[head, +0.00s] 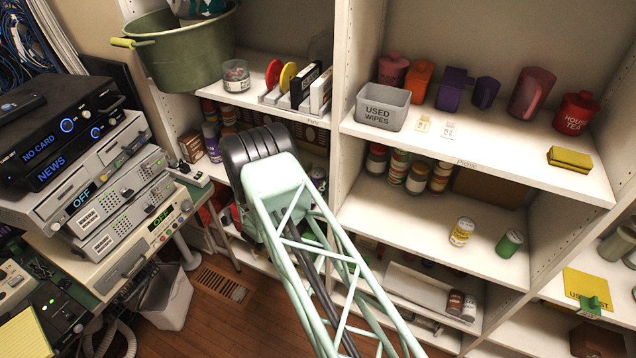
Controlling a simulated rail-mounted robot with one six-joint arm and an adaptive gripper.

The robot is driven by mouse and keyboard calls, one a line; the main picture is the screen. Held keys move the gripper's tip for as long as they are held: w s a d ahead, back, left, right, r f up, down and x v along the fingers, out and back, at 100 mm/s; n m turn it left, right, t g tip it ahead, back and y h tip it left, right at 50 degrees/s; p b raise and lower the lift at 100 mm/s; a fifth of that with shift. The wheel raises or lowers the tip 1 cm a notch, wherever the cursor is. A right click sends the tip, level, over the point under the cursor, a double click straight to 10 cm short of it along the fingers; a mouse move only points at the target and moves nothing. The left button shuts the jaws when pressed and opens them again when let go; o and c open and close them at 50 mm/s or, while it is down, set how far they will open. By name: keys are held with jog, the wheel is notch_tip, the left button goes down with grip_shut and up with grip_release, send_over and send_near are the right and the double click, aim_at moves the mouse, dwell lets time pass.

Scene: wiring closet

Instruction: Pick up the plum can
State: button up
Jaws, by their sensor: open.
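My arm's pale green lattice link and dark joint cross the middle of the view, in front of the shelves. My gripper itself does not show. A purple can (211,142) stands on the left bay's middle shelf, left of my arm, beside other cans. Another purplish can (318,178) stands on that shelf to the right of the joint, partly hidden by it. A plum-coloured lidded canister (393,70) stands on the right bay's upper shelf. I cannot tell which of these is the plum can.
A grey wipes bin (382,107), mugs and a red tea canister (576,114) share the upper right shelf. Below stand a yellow-labelled can (461,232) and a green can (509,243). Stacked electronics (105,200) fill the left. Shelf uprights (345,110) divide the bays.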

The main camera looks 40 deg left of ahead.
jog(key=c, duration=1.1)
jog(key=shift+r, duration=0.15)
